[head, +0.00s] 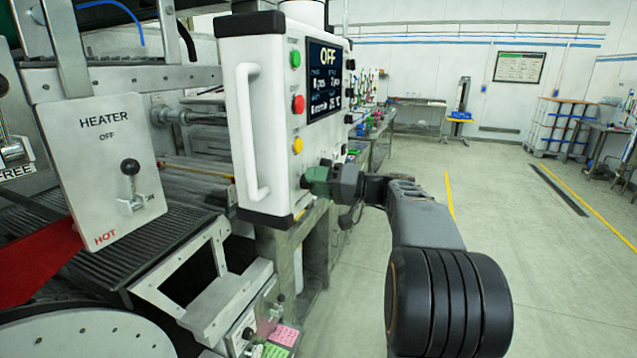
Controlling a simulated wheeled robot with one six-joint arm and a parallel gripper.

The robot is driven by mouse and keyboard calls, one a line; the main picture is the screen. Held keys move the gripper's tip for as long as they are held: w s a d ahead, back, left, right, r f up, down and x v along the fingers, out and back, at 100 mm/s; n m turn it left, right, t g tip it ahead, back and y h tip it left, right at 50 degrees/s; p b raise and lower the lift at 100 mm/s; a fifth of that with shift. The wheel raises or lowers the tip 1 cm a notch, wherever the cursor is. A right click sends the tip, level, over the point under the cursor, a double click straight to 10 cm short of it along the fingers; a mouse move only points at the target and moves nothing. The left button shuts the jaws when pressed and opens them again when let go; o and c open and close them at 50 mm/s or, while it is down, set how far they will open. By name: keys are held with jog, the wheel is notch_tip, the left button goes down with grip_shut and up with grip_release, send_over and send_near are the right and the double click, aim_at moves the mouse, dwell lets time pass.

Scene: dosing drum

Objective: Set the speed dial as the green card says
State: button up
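A white control console (262,120) stands in the middle of the head view. Its screen (324,78) reads OFF at the top, with smaller lines below. My gripper (322,183) is at the lower part of the console face, by a dark green part (317,180). I cannot tell whether that part is a dial or part of the gripper, or whether the fingers are closed on anything. The speed dial cannot be made out, and any dial there is hidden. A green card (275,351) lies at the bottom edge, cut off, its writing unreadable. A pink card (284,335) is just above it.
Green (295,59), red (298,104) and yellow (297,145) buttons line the console face. A heater panel (104,165) with a black-knobbed lever stands at left, beside a roller conveyor (130,215). A white handle (250,130) juts from the console. Open floor lies to the right.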

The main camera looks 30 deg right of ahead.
jog(key=c, duration=0.6)
jog(key=shift+m, duration=0.4)
jog(key=shift+f+m+t, duration=0.15)
jog(key=shift+m+t, duration=0.35)
jog(key=shift+m, duration=3.7)
jog(key=o, duration=0.9)
